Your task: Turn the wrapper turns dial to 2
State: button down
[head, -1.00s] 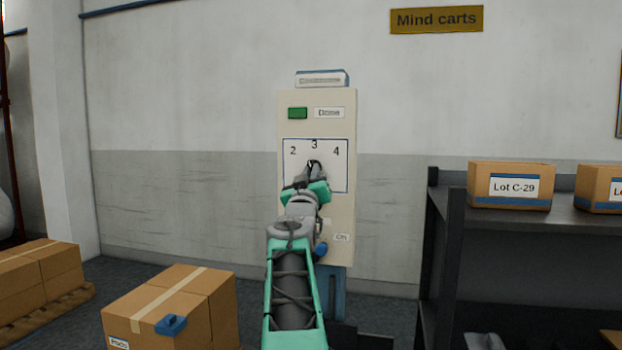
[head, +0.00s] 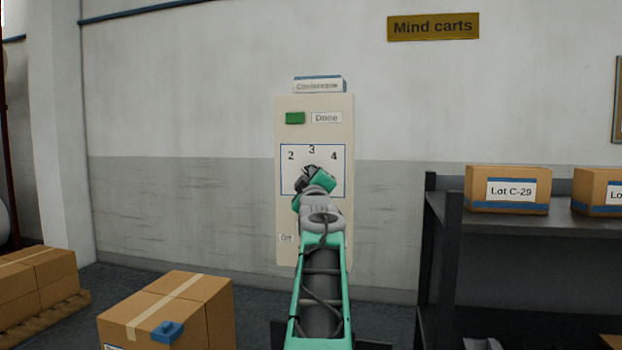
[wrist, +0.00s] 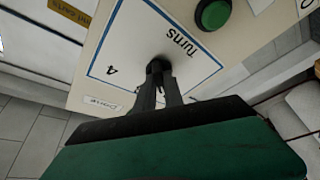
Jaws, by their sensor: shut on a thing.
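The wrapper turns dial is a small dark knob. It shows at my fingertips in the wrist view (wrist: 156,65), and my gripper mostly hides it in the head view. It sits inside a blue-outlined square (head: 335,190) on a cream control panel (head: 340,225), with 2 at left, 3 at top and 4 at right. My gripper (head: 308,174) is shut on the knob, its fingers also showing in the wrist view (wrist: 158,80). Which number the knob points to cannot be told. The wrist view shows "Turns" and "4", turned in the picture.
A green lamp (head: 295,118) sits beside a "Done" label. A round green button (wrist: 213,14) shows in the wrist view. A dark shelf (head: 450,225) with boxes stands at right. A carton (head: 195,300) with a blue item on top stands at lower left.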

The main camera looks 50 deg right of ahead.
jog(key=shift+f, duration=0.1)
jog(key=c, duration=1.4)
grip_release()
jog(key=shift+c, duration=0.2)
jog(key=shift+a, duration=0.1)
jog(key=b+v, duration=0.2)
jog(key=v, duration=0.5)
jog(key=shift+s+a, duration=0.2)
jog(key=shift+a, duration=0.1)
jog(key=shift+f, duration=0.1)
